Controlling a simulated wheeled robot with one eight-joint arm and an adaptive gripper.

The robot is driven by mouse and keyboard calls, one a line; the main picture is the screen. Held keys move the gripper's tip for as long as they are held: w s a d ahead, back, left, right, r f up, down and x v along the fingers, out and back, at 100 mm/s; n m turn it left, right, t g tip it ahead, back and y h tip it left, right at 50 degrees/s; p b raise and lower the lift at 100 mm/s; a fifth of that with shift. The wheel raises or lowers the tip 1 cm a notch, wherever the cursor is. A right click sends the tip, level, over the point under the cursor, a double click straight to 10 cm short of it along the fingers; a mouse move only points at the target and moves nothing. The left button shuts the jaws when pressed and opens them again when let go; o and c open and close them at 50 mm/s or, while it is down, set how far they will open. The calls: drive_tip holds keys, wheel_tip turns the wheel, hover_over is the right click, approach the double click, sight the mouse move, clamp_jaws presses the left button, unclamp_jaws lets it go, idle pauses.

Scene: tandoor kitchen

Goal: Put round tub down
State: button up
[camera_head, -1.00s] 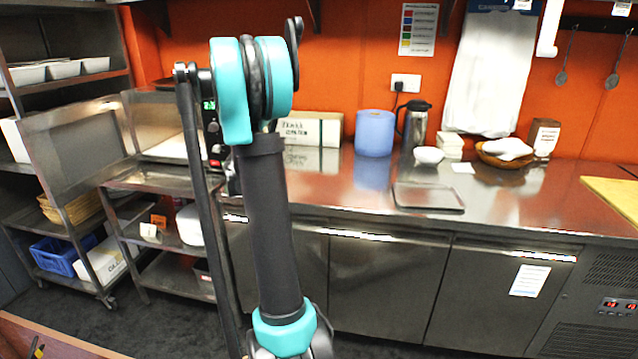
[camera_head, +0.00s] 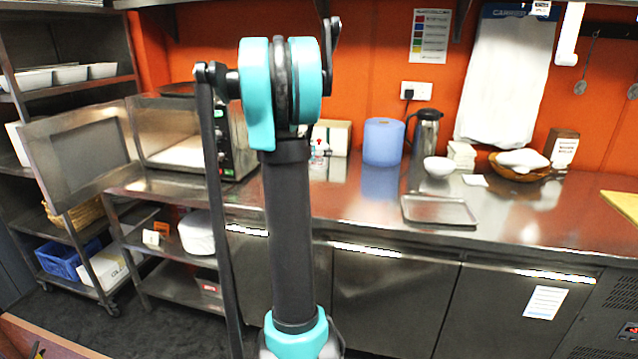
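A white round tub-like container (camera_head: 196,232) sits on the middle shelf of the steel stand under the microwave. I cannot tell which of these, if either, is the tub of the task. My arm stands up through the middle of the view, with teal joints at top and bottom. My gripper's fingers do not show, and no held object can be seen.
The microwave (camera_head: 235,135) on the stand has its door (camera_head: 80,150) swung open to the left. A flat metal tray (camera_head: 438,210), white bowl (camera_head: 438,167), steel jug (camera_head: 425,130) and basket (camera_head: 518,172) are on the counter.

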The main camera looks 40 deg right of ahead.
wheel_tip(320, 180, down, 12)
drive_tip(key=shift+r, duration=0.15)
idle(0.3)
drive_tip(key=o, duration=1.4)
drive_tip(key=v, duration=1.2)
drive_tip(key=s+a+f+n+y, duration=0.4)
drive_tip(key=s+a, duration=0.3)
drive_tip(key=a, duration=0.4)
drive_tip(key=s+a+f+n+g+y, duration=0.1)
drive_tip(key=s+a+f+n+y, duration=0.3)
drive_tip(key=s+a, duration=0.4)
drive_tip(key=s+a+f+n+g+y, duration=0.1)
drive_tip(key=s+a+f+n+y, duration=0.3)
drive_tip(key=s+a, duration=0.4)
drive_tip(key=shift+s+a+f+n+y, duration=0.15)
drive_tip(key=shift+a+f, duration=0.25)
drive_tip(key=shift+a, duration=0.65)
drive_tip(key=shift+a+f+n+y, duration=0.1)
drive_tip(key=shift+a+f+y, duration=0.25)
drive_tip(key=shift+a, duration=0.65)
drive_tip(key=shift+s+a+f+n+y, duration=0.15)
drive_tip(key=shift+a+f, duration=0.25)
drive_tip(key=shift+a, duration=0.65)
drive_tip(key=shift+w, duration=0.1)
